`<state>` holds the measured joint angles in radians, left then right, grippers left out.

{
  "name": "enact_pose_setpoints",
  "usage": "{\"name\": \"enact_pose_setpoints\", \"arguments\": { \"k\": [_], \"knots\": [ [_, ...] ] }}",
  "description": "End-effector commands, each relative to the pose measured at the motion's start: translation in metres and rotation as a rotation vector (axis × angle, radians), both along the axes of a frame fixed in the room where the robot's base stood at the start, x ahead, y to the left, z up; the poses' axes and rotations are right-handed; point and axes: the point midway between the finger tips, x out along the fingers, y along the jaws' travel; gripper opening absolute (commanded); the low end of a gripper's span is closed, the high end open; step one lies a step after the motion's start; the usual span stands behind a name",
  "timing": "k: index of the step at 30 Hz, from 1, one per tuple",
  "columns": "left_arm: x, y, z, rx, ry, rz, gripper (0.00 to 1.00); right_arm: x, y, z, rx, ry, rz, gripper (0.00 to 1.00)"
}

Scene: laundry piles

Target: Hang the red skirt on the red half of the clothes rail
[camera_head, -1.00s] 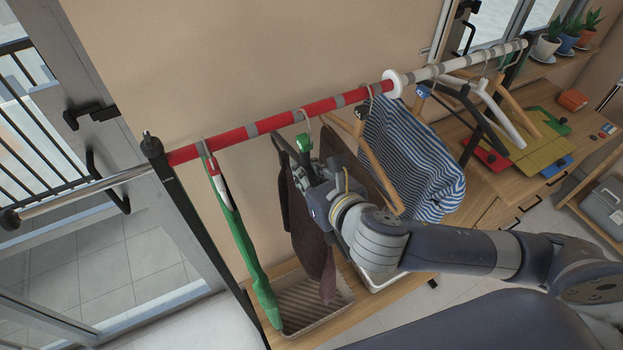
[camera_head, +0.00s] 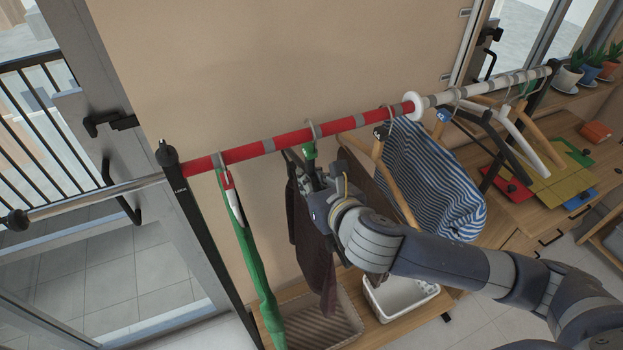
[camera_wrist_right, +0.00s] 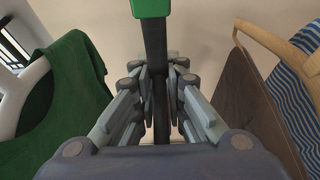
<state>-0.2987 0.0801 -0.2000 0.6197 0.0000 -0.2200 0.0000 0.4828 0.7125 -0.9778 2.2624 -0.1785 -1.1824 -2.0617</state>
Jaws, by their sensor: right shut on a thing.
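The clothes rail has a red half (camera_head: 285,141) on the left and a white half (camera_head: 490,84) on the right. My right gripper (camera_head: 313,181) is shut on the dark stem of a hanger, which the right wrist view shows upright between the fingers (camera_wrist_right: 160,85). A green tag (camera_head: 309,150) sits above the grip. The hanger's hook (camera_head: 314,127) appears at the red half; whether it bears on the rail I cannot tell. A dark reddish-brown garment (camera_head: 312,235), possibly the red skirt, hangs below, partly hidden by my gripper. My left gripper is not in view.
A green garment (camera_head: 246,255) hangs to the left on the red half. A blue-white striped garment (camera_head: 430,180) and a wooden hanger (camera_head: 400,185) are close on the right. A woven basket (camera_head: 325,322) and a white bin (camera_head: 402,298) stand below. A dark post (camera_head: 195,225) stands left.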

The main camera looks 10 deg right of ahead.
Motion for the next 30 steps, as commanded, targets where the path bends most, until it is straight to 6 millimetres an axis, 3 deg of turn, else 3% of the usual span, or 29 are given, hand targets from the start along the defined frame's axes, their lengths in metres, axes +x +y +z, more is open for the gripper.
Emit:
{"name": "enact_pose_setpoints", "arguments": {
  "k": [13,14,16,30],
  "knots": [
    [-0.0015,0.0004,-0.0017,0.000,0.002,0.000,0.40,0.0001,-0.0001,-0.0025,0.000,-0.004,0.000,0.00],
    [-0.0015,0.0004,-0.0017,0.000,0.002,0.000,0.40,0.0001,-0.0001,-0.0025,0.000,-0.004,0.000,0.19],
    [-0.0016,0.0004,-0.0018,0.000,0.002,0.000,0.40,0.0001,-0.0001,-0.0026,0.000,-0.003,0.000,0.35],
    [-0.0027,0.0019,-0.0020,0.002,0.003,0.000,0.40,-0.0094,-0.0018,-0.0009,-0.002,0.001,0.001,0.35]
  ]
}}
